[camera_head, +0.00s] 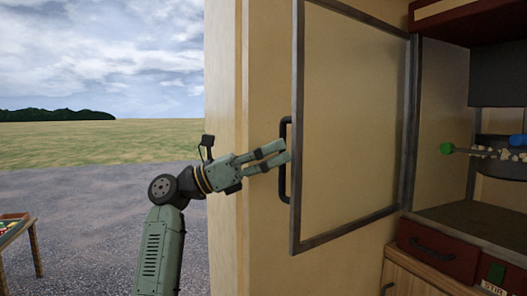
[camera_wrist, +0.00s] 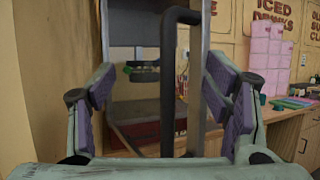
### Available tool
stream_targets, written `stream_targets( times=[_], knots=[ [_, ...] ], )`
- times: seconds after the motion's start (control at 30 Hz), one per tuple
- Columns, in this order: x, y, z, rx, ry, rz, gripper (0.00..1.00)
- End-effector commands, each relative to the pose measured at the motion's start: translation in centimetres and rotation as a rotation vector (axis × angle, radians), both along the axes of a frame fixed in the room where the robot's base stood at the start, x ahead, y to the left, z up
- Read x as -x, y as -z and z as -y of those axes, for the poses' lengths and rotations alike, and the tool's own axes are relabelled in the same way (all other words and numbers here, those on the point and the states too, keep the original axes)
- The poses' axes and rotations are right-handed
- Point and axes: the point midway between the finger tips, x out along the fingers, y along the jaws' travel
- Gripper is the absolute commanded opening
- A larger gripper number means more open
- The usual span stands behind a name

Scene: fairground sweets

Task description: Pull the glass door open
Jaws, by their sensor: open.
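The glass door (camera_head: 352,120) has a dark metal frame and a see-through pane. It stands swung out from the cabinet, its far side edge by the cabinet on the right. Its dark bar handle (camera_head: 284,185) is upright on the left, near edge. My gripper (camera_head: 282,152) is open, with its fingers pointing right at the handle. In the wrist view the handle (camera_wrist: 168,85) stands upright between the two purple-padded fingers, with space on both sides. I cannot tell how deep it sits between them.
Behind the door is a cabinet with a dark shelf (camera_head: 480,222), a skewer with a green end (camera_head: 447,148) and a red drawer (camera_head: 437,252). A cream wall (camera_head: 265,75) stands close behind my gripper. A small table (camera_head: 14,230) stands at far left. Pink boxes (camera_wrist: 268,50) sit on a counter.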

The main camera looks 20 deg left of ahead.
Motion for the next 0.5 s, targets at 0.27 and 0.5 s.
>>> stream_targets(
  times=[0.27, 0.5],
  knots=[
    [-0.92, 0.43, 0.85, -0.008, -0.003, -0.009, 0.6],
    [-0.98, 0.61, 0.76, -0.007, -0.003, -0.012, 0.56]
  ],
)
